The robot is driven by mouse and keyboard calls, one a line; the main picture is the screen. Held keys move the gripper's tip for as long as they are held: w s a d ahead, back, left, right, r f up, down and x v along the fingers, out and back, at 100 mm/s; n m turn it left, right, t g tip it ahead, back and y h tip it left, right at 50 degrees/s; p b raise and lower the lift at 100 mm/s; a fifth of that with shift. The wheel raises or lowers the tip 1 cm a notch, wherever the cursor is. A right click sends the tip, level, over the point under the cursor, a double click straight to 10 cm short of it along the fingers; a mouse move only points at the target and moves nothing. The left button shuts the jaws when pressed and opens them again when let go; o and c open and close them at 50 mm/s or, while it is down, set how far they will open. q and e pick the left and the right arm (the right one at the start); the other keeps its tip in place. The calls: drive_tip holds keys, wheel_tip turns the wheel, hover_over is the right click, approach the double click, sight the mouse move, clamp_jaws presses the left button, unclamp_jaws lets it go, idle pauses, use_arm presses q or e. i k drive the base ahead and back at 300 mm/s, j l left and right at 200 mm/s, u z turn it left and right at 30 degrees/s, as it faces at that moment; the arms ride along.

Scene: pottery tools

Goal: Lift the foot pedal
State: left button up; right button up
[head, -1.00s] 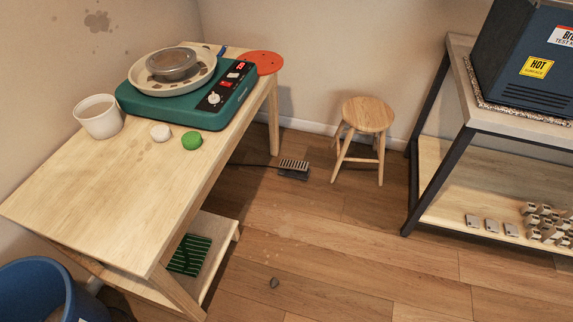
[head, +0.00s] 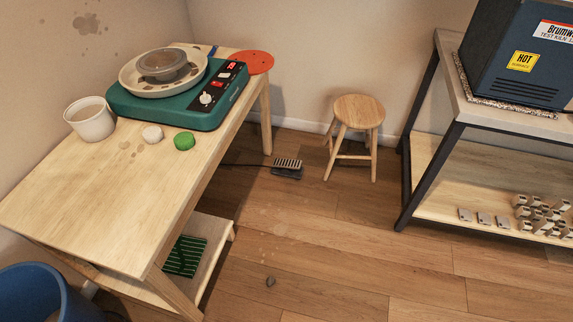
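The foot pedal (head: 287,168) lies on the wooden floor in the head view, between the wooden table and the stool. It is a small dark block with a light ribbed top. A dark cable runs from its left side toward the table. Neither of my grippers shows in this view, and nothing touches the pedal from above.
A wooden table (head: 75,190) with a green pottery wheel (head: 178,108) stands left. A wooden stool (head: 359,112) stands right of the pedal. A shelf (head: 470,180) with a blue kiln (head: 520,55) is at right. The floor (head: 340,250) in front is mostly clear.

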sight(281, 163)
drive_tip(key=i+l, duration=0.15)
drive_tip(key=l, duration=0.25)
drive_tip(key=i+l+u, duration=0.1)
drive_tip(key=l, duration=0.35)
drive_tip(key=i+l+u, duration=0.1)
drive_tip(key=l, duration=0.3)
drive_tip(key=i, duration=0.05)
